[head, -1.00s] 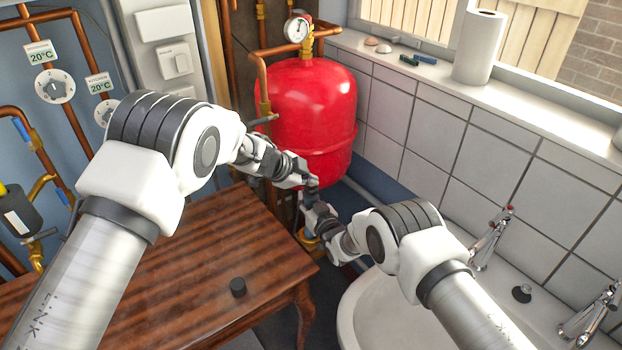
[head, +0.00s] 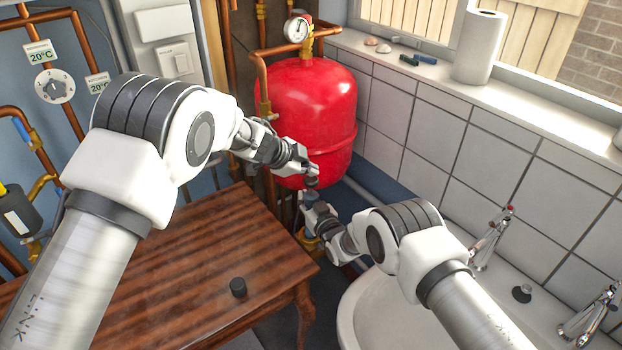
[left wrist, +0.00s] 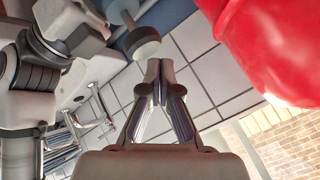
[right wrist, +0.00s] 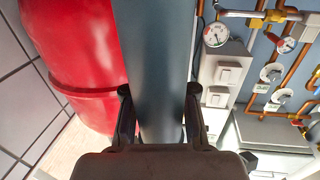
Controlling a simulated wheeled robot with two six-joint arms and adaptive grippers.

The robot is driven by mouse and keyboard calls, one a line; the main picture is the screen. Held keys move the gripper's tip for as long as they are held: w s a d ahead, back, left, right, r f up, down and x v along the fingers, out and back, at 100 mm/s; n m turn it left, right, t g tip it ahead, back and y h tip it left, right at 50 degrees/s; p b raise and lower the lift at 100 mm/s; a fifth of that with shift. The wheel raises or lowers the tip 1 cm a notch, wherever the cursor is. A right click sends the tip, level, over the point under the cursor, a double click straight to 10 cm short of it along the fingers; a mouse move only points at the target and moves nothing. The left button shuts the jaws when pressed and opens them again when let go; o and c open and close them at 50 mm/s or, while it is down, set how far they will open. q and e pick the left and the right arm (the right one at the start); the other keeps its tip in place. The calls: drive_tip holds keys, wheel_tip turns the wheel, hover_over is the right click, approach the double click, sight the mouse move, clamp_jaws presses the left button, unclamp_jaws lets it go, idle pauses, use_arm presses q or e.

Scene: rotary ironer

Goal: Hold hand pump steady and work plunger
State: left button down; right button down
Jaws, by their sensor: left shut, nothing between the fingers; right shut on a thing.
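The hand pump's blue-grey barrel (right wrist: 158,70) stands between the fingers of my right gripper (right wrist: 158,100), which is shut on it. In the head view my right gripper (head: 310,212) holds the barrel in front of the red tank. The plunger's round knob (left wrist: 143,45), pale with a dark rim, shows in the left wrist view, with the rod running to the barrel. My left gripper (left wrist: 160,68) is shut and empty, its fingertips close beside the knob. In the head view my left gripper (head: 310,170) is just above the knob (head: 312,183); contact cannot be told.
The red tank (head: 305,110) stands close behind both grippers. A white sink (head: 390,310) is at lower right. Copper pipes line the left wall.

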sight(309, 180)
use_arm(q)
drive_tip(key=shift+r, duration=0.35)
drive_tip(key=shift+r, duration=2.4)
use_arm(e)
drive_tip(key=c, duration=0.9)
unclamp_jaws()
drive_tip(key=shift+o, duration=0.2)
